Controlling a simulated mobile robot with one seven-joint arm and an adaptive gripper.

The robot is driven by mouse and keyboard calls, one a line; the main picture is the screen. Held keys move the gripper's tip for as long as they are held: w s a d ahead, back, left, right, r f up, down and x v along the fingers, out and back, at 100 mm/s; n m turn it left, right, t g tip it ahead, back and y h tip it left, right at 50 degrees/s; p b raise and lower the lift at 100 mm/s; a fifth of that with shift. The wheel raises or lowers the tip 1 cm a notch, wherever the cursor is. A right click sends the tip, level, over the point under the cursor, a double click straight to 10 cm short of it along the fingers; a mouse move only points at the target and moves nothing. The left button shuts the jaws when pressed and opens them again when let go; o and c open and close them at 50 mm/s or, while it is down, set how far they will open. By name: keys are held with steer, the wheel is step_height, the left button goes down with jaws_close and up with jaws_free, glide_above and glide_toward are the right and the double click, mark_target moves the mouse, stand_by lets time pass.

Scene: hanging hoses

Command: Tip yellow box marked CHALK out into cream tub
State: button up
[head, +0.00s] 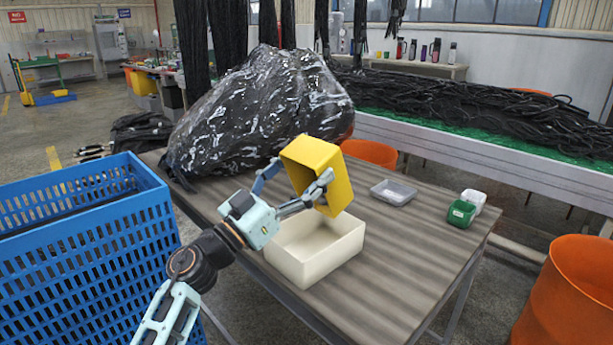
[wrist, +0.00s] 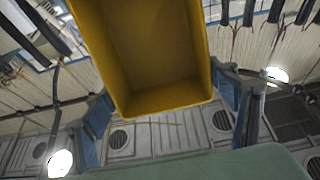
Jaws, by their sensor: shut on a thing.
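The yellow box (head: 315,160) is in my gripper (head: 298,184), held tilted over the cream tub (head: 335,259). My gripper is shut on it, with fingers on opposite sides. In the wrist view, the yellow box (wrist: 150,50) shows its open inside, and the part in view looks empty; my gripper's fingers (wrist: 168,95) flank it. No CHALK marking shows. The cream tub stands on the table below, open upward. The visible part of its inside looks bare; the box and my gripper hide some of it.
On the table (head: 400,265) a large black wrapped bundle (head: 260,110) lies behind. A clear tray (head: 393,192), a green tub (head: 461,213) and a white tub (head: 474,199) stand right. A blue crate (head: 90,260) is at left. Orange drums (head: 570,290) stand beyond the table.

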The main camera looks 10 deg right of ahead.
steer(key=shift+s+a+f+t+h+b, duration=0.4)
steer(key=shift+a+f+h+b, duration=0.1)
steer(key=shift+a+h+b, duration=0.25)
steer(key=shift+s+a+f+t+h+b, duration=0.35)
steer(key=shift+s+a+f+h+b, duration=0.15)
steer(key=shift+h+b, duration=0.25)
steer(key=shift+s+a+f+t+h+b, duration=0.4)
steer(key=shift+a+h+b, duration=0.25)
steer(key=shift+b, duration=0.2)
